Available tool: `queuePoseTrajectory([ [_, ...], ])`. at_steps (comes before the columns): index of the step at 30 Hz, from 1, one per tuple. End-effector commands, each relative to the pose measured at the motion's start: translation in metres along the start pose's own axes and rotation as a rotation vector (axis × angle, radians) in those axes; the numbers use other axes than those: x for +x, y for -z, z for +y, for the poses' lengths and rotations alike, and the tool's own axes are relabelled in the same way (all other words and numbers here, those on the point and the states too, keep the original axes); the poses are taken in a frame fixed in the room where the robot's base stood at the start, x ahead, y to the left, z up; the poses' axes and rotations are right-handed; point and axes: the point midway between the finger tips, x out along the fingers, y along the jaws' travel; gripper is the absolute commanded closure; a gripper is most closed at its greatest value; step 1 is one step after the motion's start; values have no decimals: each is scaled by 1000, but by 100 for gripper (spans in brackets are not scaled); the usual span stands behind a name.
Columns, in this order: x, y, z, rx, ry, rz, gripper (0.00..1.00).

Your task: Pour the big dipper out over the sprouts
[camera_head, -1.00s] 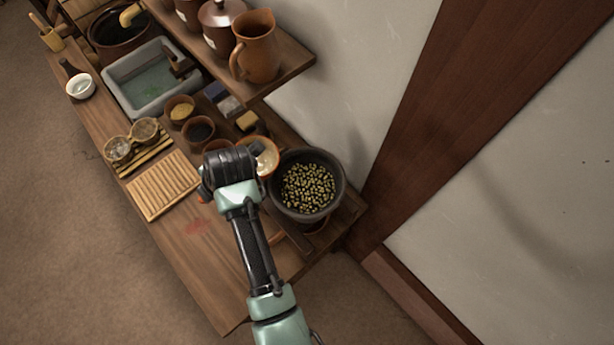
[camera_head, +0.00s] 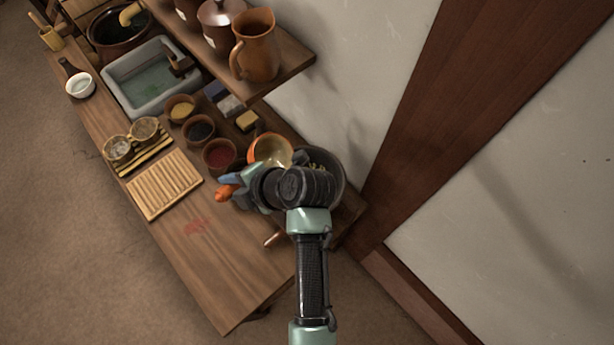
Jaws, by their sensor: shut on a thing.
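The big dipper (camera_head: 268,149) is an orange-brown round cup with a pale tan inside, just left of the sprout pot in the head view. Its cup looks tilted, with the inside facing me; I cannot tell whether anything is in it. My gripper (camera_head: 232,184) is shut on the dipper, with an orange end, likely its handle, sticking out on the left. The sprouts (camera_head: 316,164) are in a dark round pot (camera_head: 340,181) at the right end of the bench. My wrist covers most of the pot and sprouts.
Small bowls of yellow (camera_head: 180,109), dark (camera_head: 199,131) and red (camera_head: 219,154) stuff stand left of the dipper. A slatted wooden board (camera_head: 164,185) lies on the bench. A shelf with a jug (camera_head: 256,47) overhangs behind.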

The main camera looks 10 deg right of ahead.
Motion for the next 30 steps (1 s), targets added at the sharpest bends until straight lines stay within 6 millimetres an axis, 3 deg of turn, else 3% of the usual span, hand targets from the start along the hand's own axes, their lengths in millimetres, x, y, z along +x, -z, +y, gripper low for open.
queuePoseTrajectory([
  [30, -16, -11, -13, 25, -188, 107, 100],
])
